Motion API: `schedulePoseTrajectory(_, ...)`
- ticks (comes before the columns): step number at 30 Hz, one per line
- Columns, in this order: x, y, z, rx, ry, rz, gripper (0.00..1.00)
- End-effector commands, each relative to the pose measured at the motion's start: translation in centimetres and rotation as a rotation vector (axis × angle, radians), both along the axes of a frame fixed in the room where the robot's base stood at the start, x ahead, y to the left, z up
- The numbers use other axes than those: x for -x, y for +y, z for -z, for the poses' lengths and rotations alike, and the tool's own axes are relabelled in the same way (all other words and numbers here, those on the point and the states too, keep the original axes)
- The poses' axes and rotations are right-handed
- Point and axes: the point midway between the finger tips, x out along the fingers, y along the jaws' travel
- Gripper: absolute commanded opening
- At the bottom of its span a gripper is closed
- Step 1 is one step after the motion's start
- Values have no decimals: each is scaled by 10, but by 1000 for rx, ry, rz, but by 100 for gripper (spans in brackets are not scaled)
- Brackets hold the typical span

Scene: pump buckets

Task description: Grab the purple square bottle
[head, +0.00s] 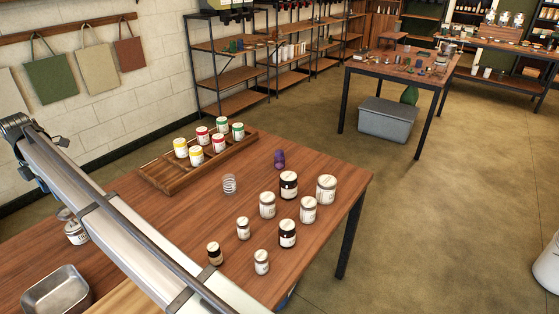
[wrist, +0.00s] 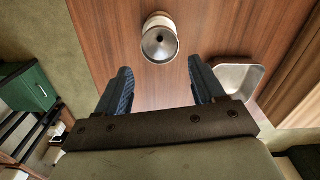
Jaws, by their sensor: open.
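The purple bottle (head: 279,159) is small and stands upright near the far edge of the wooden table (head: 150,215) in the head view. It does not show in the wrist view. My gripper (wrist: 160,68) is open and empty in the wrist view, with its two blue-padded fingers apart above the tabletop. In the head view my arm crosses the left side, and the gripper is not clearly visible.
Several white and dark jars (head: 288,185) stand right of and in front of the bottle. A wire coil (head: 229,184) and a wooden tray (head: 170,182) with several colored-lid jars are to its left. A metal pan (head: 57,291) sits at the near left, also in the wrist view (wrist: 240,78).

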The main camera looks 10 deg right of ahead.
Motion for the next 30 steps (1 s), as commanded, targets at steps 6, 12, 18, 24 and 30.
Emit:
schedulePoseTrajectory(6, -1, -1, 0, 0, 0, 1, 68)
schedulePoseTrajectory(12, -34, -31, 0, 0, 0, 48, 68)
schedulePoseTrajectory(18, -111, -114, 2, 2, 1, 163, 68)
schedulePoseTrajectory(24, -178, -214, 5, 3, 4, 286, 68)
schedulePoseTrajectory(30, -229, -323, 10, 5, 6, 410, 68)
